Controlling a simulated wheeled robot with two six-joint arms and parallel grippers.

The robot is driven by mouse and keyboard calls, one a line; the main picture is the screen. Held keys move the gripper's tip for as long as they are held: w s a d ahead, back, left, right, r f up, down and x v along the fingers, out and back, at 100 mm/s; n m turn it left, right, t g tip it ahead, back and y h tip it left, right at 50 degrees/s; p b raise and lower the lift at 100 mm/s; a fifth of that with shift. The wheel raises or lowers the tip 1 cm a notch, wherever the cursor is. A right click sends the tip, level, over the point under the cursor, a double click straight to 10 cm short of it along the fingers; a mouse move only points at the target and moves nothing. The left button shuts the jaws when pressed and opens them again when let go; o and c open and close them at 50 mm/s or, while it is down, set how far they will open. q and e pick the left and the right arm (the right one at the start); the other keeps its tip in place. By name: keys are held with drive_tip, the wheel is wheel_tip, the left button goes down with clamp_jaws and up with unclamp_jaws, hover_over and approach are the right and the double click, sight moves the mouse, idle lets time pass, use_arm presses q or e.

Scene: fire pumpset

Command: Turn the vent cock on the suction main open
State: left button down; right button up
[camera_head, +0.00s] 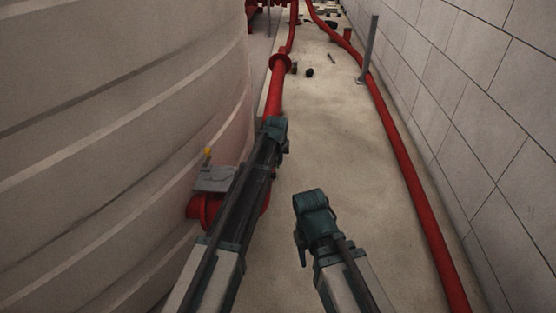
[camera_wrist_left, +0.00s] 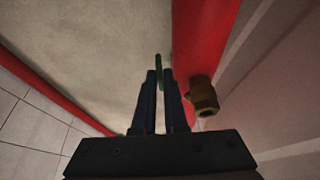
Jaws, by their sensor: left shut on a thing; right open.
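The red suction main (camera_head: 274,92) runs away from me beside the tank in the head view. It also crosses the upper middle of the left wrist view (camera_wrist_left: 200,40). A brass vent cock body (camera_wrist_left: 203,96) stands out from its side. My left gripper (camera_head: 276,130) is at the main. In the left wrist view its two fingers (camera_wrist_left: 160,76) are close together on a thin green lever (camera_wrist_left: 159,62), left of the brass body. The fingers hide part of the lever, and its joint with the cock is not clear. My right gripper (camera_head: 312,208) is open, low over the floor, apart from the main.
A large pale tank (camera_head: 120,120) fills the left side. A grey valve box with a yellow knob (camera_head: 211,178) sits beside my left arm. A thin red pipe (camera_head: 410,175) runs along the block wall (camera_head: 480,90). Small dark objects (camera_head: 309,72) lie on the otherwise clear floor.

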use_arm(q)
drive_tip(key=shift+r, duration=0.1)
idle(0.7)
drive_tip(key=shift+w+r+g+p, duration=0.4)
drive_tip(key=shift+r+g+p, duration=0.3)
drive_tip(key=shift+p, duration=0.4)
drive_tip(key=shift+w+r+g+p, duration=0.3)
drive_tip(key=shift+w+g+p, duration=0.05)
drive_tip(key=shift+g+p, duration=0.4)
drive_tip(key=shift+w+r+g+p, duration=0.35)
drive_tip(key=shift+r+g+p, duration=0.1)
drive_tip(key=shift+g, duration=0.6)
drive_tip(key=shift+w+r+g, duration=0.3)
drive_tip(key=shift+g, duration=0.7)
drive_tip(key=shift+a, duration=0.1)
drive_tip(key=c, duration=1)
unclamp_jaws()
drive_tip(key=shift+r, duration=0.1)
drive_tip(key=shift+o, duration=0.2)
drive_tip(key=shift+r+p, duration=0.1)
drive_tip(key=shift+p, duration=0.2)
